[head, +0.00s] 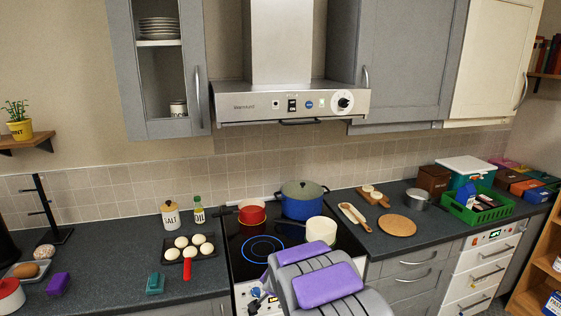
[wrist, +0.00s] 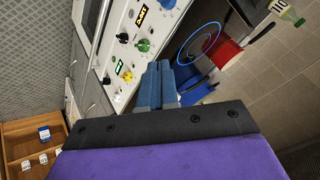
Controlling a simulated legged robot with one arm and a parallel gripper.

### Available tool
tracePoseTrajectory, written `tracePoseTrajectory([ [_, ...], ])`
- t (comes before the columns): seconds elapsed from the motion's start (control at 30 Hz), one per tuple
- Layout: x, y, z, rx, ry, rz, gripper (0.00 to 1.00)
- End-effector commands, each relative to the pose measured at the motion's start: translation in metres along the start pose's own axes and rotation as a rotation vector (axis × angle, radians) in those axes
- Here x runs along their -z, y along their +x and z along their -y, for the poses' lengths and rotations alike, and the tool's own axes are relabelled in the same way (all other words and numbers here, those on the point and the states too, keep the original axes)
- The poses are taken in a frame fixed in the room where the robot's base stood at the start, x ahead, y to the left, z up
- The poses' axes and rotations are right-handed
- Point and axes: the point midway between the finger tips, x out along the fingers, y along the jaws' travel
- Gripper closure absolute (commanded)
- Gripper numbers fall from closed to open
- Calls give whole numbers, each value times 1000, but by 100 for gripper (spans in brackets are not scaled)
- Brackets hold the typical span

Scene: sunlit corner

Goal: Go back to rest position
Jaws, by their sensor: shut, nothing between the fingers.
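My gripper (wrist: 163,84) shows in the wrist view as two blue fingers pressed together with nothing between them. It is in front of the stove's control panel (wrist: 125,55), near the cooktop edge. In the head view my grey arm with purple pads covers the front right of the black cooktop (head: 238,262), and the fingers are not clearly seen. A lit blue ring marks one burner. A red pot (head: 252,213), a blue pot (head: 301,205) and a cream pot (head: 321,230) stand on the cooktop; the arm is close in front of the cream pot.
On the left counter are a tray of eggs (head: 189,249) with a red handle, a salt jar (head: 170,215) and an oil bottle (head: 198,210). On the right are a round board (head: 397,225) and a green crate (head: 477,208). The range hood (head: 290,104) hangs above.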

Motion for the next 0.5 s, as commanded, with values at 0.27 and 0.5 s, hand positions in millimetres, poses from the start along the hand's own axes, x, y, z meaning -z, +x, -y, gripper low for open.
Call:
tracePoseTrajectory([
  [0.27, -9, -95, -34, -67, -132, 157, 100],
  [0.5, -34, -180, -80, -133, -243, 310, 100],
])
